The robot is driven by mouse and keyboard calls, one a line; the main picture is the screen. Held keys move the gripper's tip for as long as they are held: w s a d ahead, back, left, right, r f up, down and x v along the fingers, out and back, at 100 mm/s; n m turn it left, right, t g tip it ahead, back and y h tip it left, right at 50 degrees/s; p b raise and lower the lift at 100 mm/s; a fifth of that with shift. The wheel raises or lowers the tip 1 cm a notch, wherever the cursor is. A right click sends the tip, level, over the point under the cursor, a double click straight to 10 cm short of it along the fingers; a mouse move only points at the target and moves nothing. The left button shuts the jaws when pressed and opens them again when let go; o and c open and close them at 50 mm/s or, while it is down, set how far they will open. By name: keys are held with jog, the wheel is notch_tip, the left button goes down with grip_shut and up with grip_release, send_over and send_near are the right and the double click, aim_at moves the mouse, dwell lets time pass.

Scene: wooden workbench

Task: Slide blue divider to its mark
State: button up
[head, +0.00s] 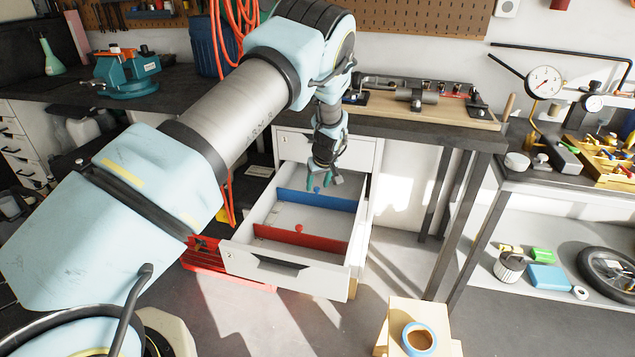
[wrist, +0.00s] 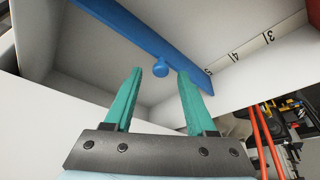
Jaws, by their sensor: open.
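The blue divider (head: 330,201) stands across the open drawer (head: 290,272), toward its back. In the wrist view the blue divider (wrist: 130,25) runs diagonally, with a round blue knob (wrist: 160,69) on its side. A white scale strip with numbers (wrist: 238,56) runs along the drawer wall; the divider's right end meets the wall near its lower end, by what looks like the 5. My gripper (head: 318,184) is over the drawer at the divider. In the wrist view its teal fingers (wrist: 161,72) are open, with the knob in the gap near the fingertips. Contact cannot be told.
A red divider (head: 300,239) with a red knob crosses the drawer nearer its front. The drawer's side walls rise close around my gripper. A dark workbench (head: 420,130) lies above and behind. A wooden stool with a blue tape roll (head: 419,339) stands at front right.

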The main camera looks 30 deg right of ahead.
jog(key=shift+w+f, duration=0.2)
jog(key=shift+f, duration=0.25)
grip_shut()
dwell(1.2)
